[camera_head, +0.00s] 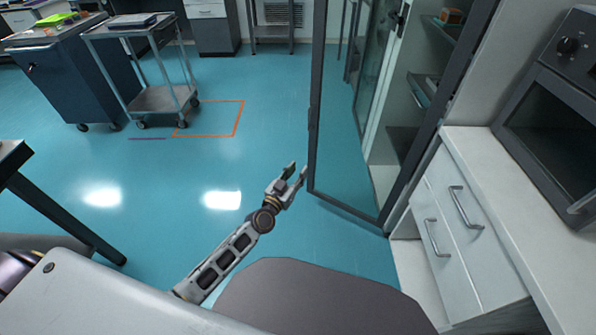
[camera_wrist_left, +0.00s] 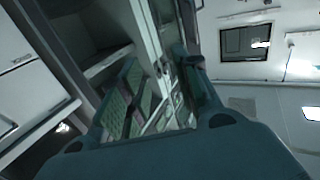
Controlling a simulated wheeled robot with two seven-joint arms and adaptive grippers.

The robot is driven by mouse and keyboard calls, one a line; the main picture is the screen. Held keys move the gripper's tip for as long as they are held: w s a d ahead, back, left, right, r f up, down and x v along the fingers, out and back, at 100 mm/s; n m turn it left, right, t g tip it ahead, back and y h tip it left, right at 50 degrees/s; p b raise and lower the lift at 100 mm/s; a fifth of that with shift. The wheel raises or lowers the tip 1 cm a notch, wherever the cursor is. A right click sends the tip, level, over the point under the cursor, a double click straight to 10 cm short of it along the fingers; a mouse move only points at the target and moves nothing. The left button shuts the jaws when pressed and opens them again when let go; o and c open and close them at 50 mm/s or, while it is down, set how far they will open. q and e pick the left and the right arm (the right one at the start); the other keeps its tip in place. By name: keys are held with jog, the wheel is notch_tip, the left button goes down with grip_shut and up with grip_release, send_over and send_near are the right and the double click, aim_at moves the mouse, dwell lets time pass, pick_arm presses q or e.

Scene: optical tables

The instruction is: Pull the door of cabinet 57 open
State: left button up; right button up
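The cabinet (camera_head: 408,110) stands at the right of the head view, with shelves showing inside. Its glass door (camera_head: 345,110) has a dark frame and stands swung open, its free edge toward the middle of the picture. No cabinet number is readable. My left gripper (camera_head: 296,172) is just left of the lower part of the door's free edge, with a small gap in the picture. Its fingers are apart and nothing shows between them. In the left wrist view the two fingers are also spread, with shelving behind them. My right gripper is not in view.
A white drawer unit (camera_head: 455,220) with an oven (camera_head: 560,120) on top stands right of the cabinet. A trolley (camera_head: 160,98) and a dark cart (camera_head: 70,85) stand at the back left.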

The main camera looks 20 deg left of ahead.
pick_arm(q)
jog(key=v, duration=1.1)
dwell(0.4)
